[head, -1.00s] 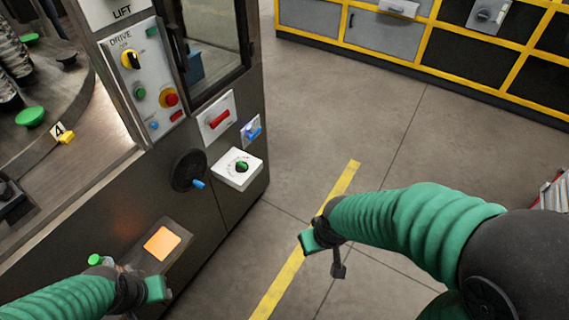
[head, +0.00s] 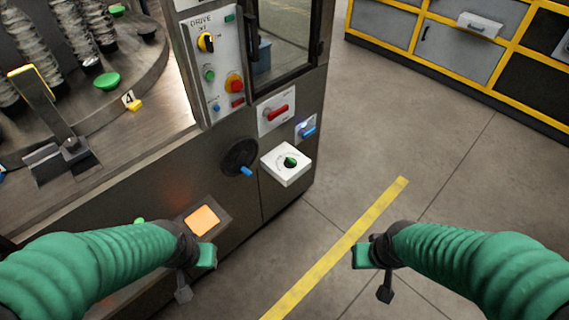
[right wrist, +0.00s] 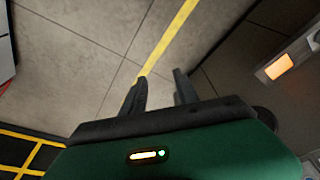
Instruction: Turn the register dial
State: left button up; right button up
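The register dial appears to be the white square unit (head: 286,164) with a round scale and a green knob (head: 291,161). It sits low on the machine's front near its right corner. My right gripper (head: 384,292) is in the air over the floor, right of and nearer than the dial. In the right wrist view its two dark fingers (right wrist: 160,77) are apart with nothing between them. My left gripper (head: 184,292) hangs before the machine, left of and nearer than the dial. Its fingers are too small to tell open from shut. Neither gripper touches the dial.
Left of the dial is a black handwheel (head: 240,158) with a blue handle. Above are a red-handled switch (head: 277,111) and a blue-handled switch (head: 306,129). A lit orange panel (head: 202,220) is near my left gripper. Open floor with a yellow line (head: 340,245) lies right.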

aim_at(289, 162)
jog(key=i+j+u, duration=0.1)
jog(key=i, duration=0.45)
jog(key=i+j+u, duration=0.1)
jog(key=i, duration=0.45)
